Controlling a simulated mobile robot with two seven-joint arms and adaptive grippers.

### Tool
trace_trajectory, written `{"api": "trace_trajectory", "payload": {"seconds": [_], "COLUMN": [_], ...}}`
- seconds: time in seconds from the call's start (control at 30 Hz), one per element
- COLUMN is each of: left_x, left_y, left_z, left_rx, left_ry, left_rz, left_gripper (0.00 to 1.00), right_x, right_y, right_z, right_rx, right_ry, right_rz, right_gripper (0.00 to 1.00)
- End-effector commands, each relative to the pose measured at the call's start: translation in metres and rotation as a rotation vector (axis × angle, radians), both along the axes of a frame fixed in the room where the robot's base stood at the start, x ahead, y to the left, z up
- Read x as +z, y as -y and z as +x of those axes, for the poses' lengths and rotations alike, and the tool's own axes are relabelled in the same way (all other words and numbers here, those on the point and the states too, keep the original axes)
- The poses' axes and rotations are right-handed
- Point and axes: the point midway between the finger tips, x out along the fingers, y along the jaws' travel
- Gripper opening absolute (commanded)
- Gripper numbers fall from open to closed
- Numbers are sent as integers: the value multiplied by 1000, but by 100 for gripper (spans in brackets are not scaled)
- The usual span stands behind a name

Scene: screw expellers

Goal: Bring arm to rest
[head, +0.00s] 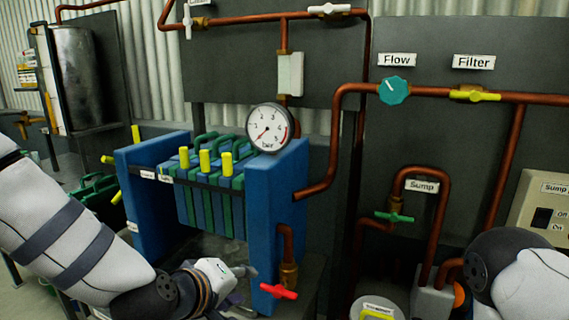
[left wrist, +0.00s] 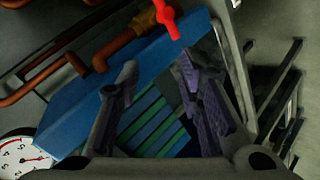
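My left arm comes in from the left in the head view, with its white forearm and dark bands bent down toward the bottom. My left gripper (head: 246,271) is low in front of the blue filter press, near the red valve handle (head: 278,291). In the left wrist view the two ridged fingers of the left gripper (left wrist: 158,68) stand apart with nothing between them. Behind them are the press's blue and green plates (left wrist: 150,120). My right arm shows only in part at the lower right of the head view; its gripper is out of the picture.
The blue press frame (head: 272,200) carries a pressure gauge (head: 269,127) and yellow handles. Copper pipes (head: 340,130) run across the dark panels, with a teal flow valve (head: 394,91) and a green sump valve (head: 394,217). A switch box (head: 540,215) is at the right.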

Motion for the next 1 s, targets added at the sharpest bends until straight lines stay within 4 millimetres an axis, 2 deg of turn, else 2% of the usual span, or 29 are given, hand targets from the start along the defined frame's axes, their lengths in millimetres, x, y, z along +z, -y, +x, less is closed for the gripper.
{"api": "trace_trajectory", "payload": {"seconds": [0.03, 0.1, 0.17, 0.2, 0.27, 0.3, 0.33, 0.4, 0.5, 0.6, 0.67, 1.0], "left_x": [-45, -100, -141, -166, -197, -213, -223, -238, -247, -248, -248, -248], "left_y": [-9, -24, -39, -50, -67, -79, -87, -106, -127, -138, -140, -140], "left_z": [-26, -67, -108, -138, -186, -218, -242, -292, -345, -372, -378, -378], "left_rx": [-39, -103, -167, -215, -292, -344, -386, -473, -573, -629, -643, -641], "left_ry": [-82, -191, -287, -353, -452, -519, -565, -665, -766, -819, -831, -831], "left_rz": [71, 170, 250, 300, 372, 415, 443, 498, 550, 573, 577, 577], "left_gripper": [34, 34, 34, 34, 34, 34, 34, 34, 34, 34, 34, 34], "right_x": [0, 0, 0, 0, 0, 0, 0, 0, 0, 0, 0, 0], "right_y": [0, 0, 0, 0, 0, 0, 0, 0, 0, 0, 0, 0], "right_z": [0, 0, 0, 0, 0, 0, 0, 0, 0, 0, 0, 0], "right_rx": [0, 0, 0, 0, 0, 0, 0, 0, 0, 0, 0, 0], "right_ry": [0, 1, 1, 1, 1, 1, 1, 1, 1, 1, 1, 1], "right_rz": [0, 0, 0, 0, 0, 0, 0, 0, 0, 0, 0, 0], "right_gripper": [37, 37, 37, 37, 37, 37, 37, 37, 37, 37, 37, 37]}}
